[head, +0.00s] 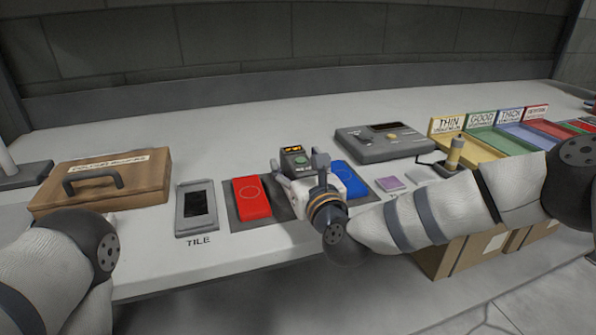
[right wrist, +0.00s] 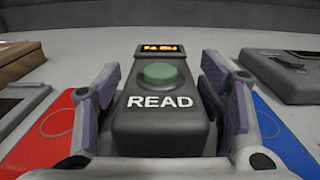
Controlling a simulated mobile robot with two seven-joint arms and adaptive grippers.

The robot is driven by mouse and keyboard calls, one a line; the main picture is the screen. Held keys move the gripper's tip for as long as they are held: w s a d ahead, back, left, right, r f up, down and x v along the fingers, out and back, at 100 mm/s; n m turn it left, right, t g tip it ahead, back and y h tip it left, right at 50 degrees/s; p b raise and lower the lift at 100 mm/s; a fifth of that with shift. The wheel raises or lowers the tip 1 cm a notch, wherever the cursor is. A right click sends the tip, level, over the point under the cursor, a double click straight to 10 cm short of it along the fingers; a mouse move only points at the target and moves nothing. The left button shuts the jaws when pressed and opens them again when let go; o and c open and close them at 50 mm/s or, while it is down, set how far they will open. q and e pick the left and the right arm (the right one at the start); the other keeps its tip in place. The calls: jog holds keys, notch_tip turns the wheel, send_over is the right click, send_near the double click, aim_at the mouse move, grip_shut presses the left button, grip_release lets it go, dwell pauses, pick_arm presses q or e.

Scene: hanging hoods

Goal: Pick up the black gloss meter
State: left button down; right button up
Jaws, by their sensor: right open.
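The black gloss meter (head: 294,153) stands on the counter between a red pad and a blue pad. In the right wrist view the meter (right wrist: 160,108) fills the middle, with a green button, the word READ and a lit orange display. My right gripper (head: 301,166) is open over the near part of the meter. Its fingers (right wrist: 160,85) stand on either side of the meter's body; a narrow gap shows at the upper sides, and contact lower down cannot be made out. My left arm shows at the lower left, but its gripper is not visible.
The red pad (head: 252,198) and blue pad (head: 349,178) flank the meter closely. A tile holder (head: 182,228) and a wooden case (head: 140,181) are to the left. A grey console (head: 372,150) stands behind right, with coloured trays (head: 481,150) beyond. The counter behind the meter is clear.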

jog(key=shift+r, duration=0.1)
grip_shut()
jog(key=shift+r, duration=0.1)
